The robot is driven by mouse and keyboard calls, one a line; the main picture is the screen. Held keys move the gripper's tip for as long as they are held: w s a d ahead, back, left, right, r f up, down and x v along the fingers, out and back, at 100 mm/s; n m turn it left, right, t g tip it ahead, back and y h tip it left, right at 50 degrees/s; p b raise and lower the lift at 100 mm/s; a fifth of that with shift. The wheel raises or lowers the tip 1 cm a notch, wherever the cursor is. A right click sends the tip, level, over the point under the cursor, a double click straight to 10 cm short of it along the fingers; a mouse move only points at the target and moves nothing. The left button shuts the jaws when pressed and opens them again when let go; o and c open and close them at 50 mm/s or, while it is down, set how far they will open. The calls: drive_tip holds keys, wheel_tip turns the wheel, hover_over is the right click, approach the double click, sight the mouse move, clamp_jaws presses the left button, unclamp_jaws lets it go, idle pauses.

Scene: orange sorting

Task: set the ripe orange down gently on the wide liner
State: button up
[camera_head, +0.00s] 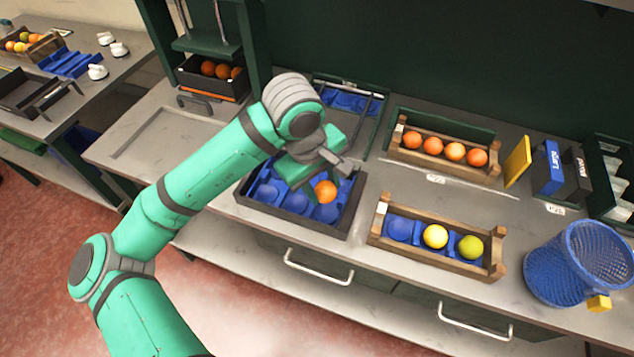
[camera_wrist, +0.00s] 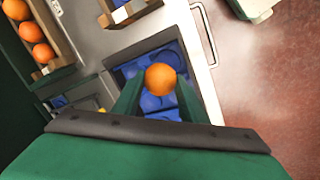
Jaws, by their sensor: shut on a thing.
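The ripe orange (camera_head: 326,191) is held in my gripper (camera_head: 320,186), over the right part of the dark tray. It also shows between the two green fingers in the wrist view (camera_wrist: 160,79). Under it is a wide blue liner (camera_head: 295,202) with several round hollows, set inside the black tray (camera_head: 290,222). The liner shows behind the orange in the wrist view (camera_wrist: 165,103). No other fruit shows in the visible hollows; my arm and gripper hide the tray's back part. I cannot tell whether the orange touches the liner.
A wooden crate (camera_head: 378,232) right of the tray holds a yellow and a green fruit, with one empty blue hollow. Another crate (camera_head: 400,152) behind holds several oranges. A blue mesh basket (camera_head: 570,265) stands at the right edge. Bare counter lies between the crates.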

drive_tip(key=shift+d+f, duration=0.4)
drive_tip(key=shift+f, duration=0.35)
drive_tip(key=shift+w+f, duration=0.1)
drive_tip(key=shift+f, duration=0.65)
drive_tip(key=shift+a+f, duration=0.1)
drive_tip(key=shift+f, duration=2)
drive_tip(key=shift+w, duration=0.1)
drive_tip(key=shift+w, duration=0.15)
drive_tip(key=shift+a, duration=0.25)
drive_tip(key=shift+s+d, duration=0.25)
drive_tip(key=shift+d, duration=0.2)
